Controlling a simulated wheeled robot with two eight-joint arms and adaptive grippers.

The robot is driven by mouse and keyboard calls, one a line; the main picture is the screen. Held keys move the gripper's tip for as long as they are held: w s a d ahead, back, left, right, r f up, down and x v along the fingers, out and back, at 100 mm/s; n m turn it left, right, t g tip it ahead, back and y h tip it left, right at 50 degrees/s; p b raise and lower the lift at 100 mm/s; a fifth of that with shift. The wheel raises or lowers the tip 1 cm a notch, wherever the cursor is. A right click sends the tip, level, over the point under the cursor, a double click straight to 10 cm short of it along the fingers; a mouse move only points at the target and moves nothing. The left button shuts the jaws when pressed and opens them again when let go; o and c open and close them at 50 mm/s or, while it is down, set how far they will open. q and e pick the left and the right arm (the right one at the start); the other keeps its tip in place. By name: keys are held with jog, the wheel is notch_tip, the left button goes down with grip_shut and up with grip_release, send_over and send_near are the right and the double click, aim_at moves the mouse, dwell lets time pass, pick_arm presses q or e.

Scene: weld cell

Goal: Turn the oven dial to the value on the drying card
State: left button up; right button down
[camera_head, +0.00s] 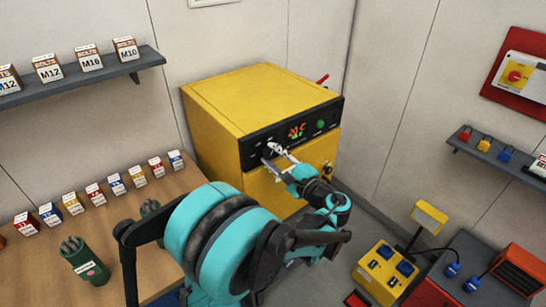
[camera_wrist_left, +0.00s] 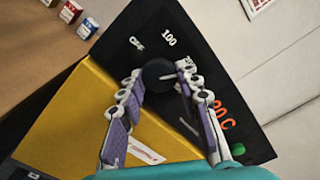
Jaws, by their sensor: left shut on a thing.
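The yellow drying oven (camera_head: 235,95) stands against the back wall, with a black control panel (camera_head: 325,117) on its front. My left gripper (camera_head: 272,152) is at the left part of this panel. In the left wrist view, its fingers (camera_wrist_left: 160,80) are shut on the round black dial (camera_wrist_left: 157,72), one finger on each side. The marks "OFF" and "100" show on the panel beyond the dial. The dial's pointer cannot be made out clearly. An orange-red display (camera_wrist_left: 222,115) is partly hidden by a finger; "0 C" shows. I cannot identify the drying card.
A green lamp (camera_head: 320,124) sits on the panel. A wooden bench (camera_head: 130,212) at left holds several small labelled boxes and a green canister (camera_head: 82,260) of rods. A shelf (camera_head: 85,78) with bolt boxes hangs above. A yellow power unit (camera_head: 385,270) stands at lower right.

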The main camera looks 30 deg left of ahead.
dwell(0.5)
pick_arm(q)
jog(key=o, duration=1.1)
jog(key=shift+d, duration=0.1)
jog(key=v, duration=1.2)
jog(key=shift+f, duration=0.1)
